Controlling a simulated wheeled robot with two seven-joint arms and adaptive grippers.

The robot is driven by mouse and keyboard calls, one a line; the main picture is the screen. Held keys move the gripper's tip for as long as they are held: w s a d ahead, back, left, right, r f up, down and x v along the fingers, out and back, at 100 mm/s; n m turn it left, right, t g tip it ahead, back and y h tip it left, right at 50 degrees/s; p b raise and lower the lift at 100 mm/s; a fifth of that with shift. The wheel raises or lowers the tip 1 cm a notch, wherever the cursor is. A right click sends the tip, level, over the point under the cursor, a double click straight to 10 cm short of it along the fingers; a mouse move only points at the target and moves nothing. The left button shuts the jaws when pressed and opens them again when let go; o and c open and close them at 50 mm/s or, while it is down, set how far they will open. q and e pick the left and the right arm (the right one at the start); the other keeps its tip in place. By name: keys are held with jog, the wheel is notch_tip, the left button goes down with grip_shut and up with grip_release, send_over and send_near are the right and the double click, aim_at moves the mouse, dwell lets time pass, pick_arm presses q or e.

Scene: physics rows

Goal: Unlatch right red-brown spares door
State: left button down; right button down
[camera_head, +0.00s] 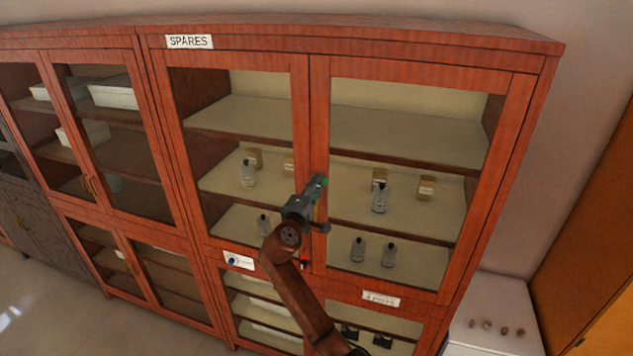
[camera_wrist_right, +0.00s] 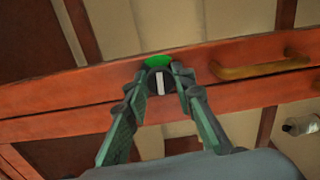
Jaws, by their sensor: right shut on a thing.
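The red-brown spares cabinet (camera_head: 365,55) carries a SPARES label (camera_head: 189,41). Its right upper glass door (camera_head: 505,115) and left upper glass door (camera_head: 235,60) both look closed, meeting at the middle stiles. My right gripper (camera_head: 319,186) is at this meeting line, covering part of it. In the wrist view my right gripper (camera_wrist_right: 158,82) has its fingertips on both sides of a black latch knob (camera_wrist_right: 160,84) with a white line, and is shut on it. A green patch (camera_wrist_right: 157,63) shows beside the knob. A brass handle (camera_wrist_right: 258,69) is apart from the fingers. My left gripper is out of view.
Small bottles (camera_head: 380,198) and boxes (camera_head: 426,187) stand on shelves behind the glass. A low white surface (camera_head: 492,310) with several small knobs stands at the right, near an orange-brown panel (camera_head: 590,230). Another glass-door section (camera_head: 110,145) adjoins on the left.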

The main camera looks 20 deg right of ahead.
jog(key=shift+n+p, duration=0.35)
jog(key=shift+n, duration=0.15)
jog(key=c, duration=1.6)
grip_release()
jog(key=v, duration=1.2)
